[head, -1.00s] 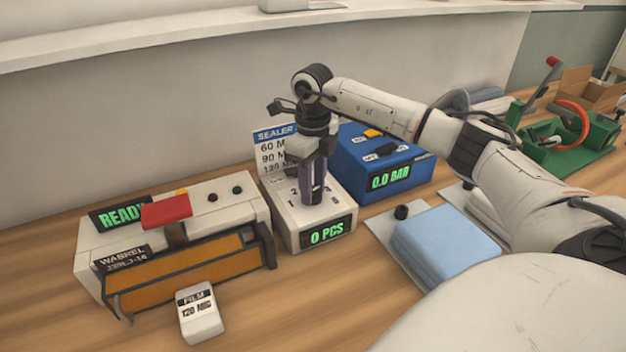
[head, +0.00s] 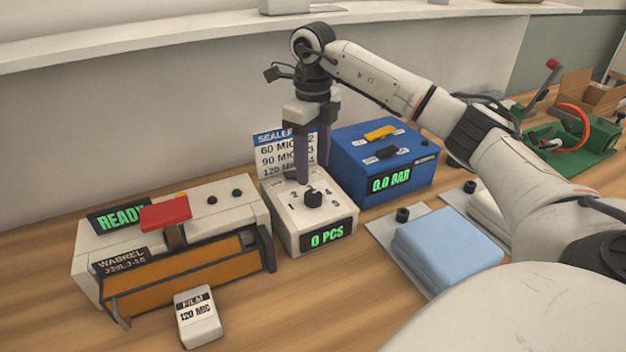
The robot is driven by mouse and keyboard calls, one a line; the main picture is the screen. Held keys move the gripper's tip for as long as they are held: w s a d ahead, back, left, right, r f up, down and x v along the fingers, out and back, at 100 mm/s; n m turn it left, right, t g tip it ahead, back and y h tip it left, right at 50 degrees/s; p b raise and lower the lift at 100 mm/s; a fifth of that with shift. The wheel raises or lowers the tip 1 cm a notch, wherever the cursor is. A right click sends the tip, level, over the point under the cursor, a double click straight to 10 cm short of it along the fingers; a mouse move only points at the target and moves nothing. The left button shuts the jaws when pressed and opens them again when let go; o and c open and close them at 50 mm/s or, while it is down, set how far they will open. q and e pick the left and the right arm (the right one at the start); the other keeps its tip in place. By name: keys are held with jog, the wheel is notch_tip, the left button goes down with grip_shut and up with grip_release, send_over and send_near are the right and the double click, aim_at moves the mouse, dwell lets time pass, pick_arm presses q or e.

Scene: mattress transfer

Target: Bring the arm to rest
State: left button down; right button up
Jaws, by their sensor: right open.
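My right gripper (head: 313,178) is open and empty. It points down above the back of a small white box with a black dial (head: 312,197), a little clear of the dial. The box (head: 285,222) has numbers around the dial and a green display reading "0 PCS". My right arm reaches in from the right side of the picture. My left gripper is not in view.
A white sealer (head: 180,250) with a red handle (head: 165,211) reads "READY". A film tag (head: 198,318) lies before it. A sign (head: 275,155) stands behind the dial box. A blue box (head: 400,165) reads "0.0 BAR". A light blue block (head: 445,245) lies right.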

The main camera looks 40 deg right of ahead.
jog(key=shift+r, duration=1.55)
jog(key=shift+f, duration=0.1)
